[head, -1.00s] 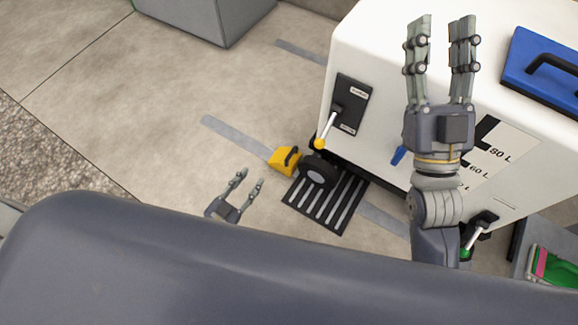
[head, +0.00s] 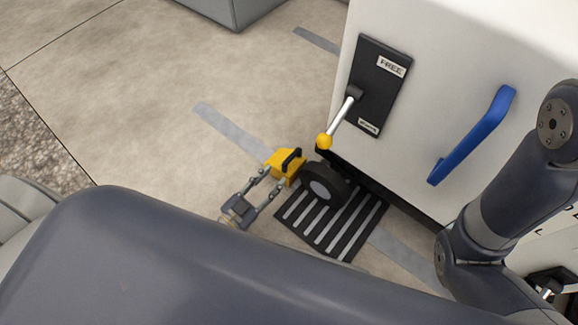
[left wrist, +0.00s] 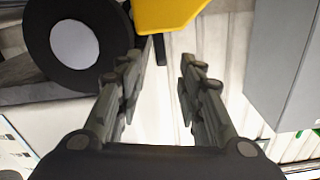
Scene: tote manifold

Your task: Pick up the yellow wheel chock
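The yellow wheel chock (head: 281,168) sits on the floor against the left side of a black wheel (head: 322,186). It has a dark handle on top. My left gripper (head: 274,179) is open and empty, with its fingertips just short of the chock in the head view. In the left wrist view the chock (left wrist: 168,14) shows at the top edge, partly cut off, beyond the open fingers (left wrist: 159,62).
The white cart (head: 405,150) stands on the wheel, with a lever plate (head: 383,85), a yellow-knobbed lever (head: 325,141) and a blue handle (head: 470,138). A slatted black mat (head: 345,235) lies by the wheel. The floor left of the chock is clear.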

